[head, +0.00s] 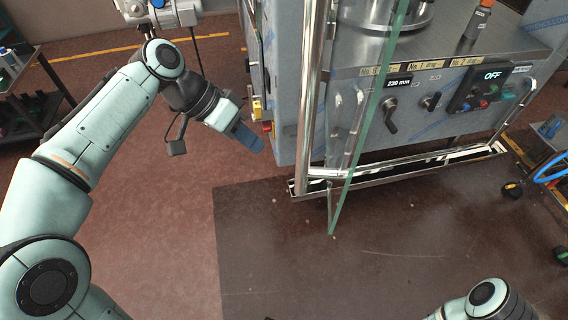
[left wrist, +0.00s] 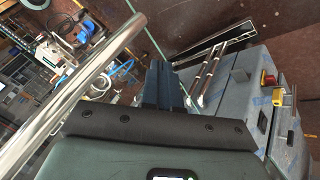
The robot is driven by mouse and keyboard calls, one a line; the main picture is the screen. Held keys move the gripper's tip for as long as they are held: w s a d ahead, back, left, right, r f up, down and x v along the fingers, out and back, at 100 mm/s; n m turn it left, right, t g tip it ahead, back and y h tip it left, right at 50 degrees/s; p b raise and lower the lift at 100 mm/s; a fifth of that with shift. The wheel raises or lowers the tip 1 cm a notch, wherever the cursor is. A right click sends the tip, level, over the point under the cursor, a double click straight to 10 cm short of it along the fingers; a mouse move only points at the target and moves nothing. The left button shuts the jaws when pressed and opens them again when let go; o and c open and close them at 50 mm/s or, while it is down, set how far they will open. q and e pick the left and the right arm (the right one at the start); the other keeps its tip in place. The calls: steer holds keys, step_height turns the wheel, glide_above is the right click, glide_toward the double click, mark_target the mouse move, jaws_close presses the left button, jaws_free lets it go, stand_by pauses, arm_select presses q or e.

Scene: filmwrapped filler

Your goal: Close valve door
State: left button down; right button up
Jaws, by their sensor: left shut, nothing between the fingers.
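The machine (head: 450,60) has a grey panel with knobs and an OFF display. A glass door (head: 368,115) with a green edge stands out from its front, seen nearly edge-on, so it appears open. An upright steel tube (head: 311,90) is left of the glass. My left gripper (head: 250,137) is shut and empty, left of the tube and apart from it in the head view. In the left wrist view, its dark fingers (left wrist: 161,85) are together, and a thick steel tube (left wrist: 75,95) crosses at left. My right gripper is outside the view; only part of that arm shows.
Yellow and red switches (left wrist: 268,80) sit on the machine's side. A low steel rail (head: 420,162) runs along its base. A dark shelf (head: 35,100) stands at far left and a cart with a blue hose (head: 552,167) at right. The brown floor in front is clear.

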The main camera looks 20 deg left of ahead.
arm_select(q)
steer(key=d+f, duration=0.4)
steer(key=d, duration=0.2)
steer(key=shift+d+b, duration=0.3)
steer(key=shift+d, duration=0.1)
steer(key=shift+d+f, duration=0.1)
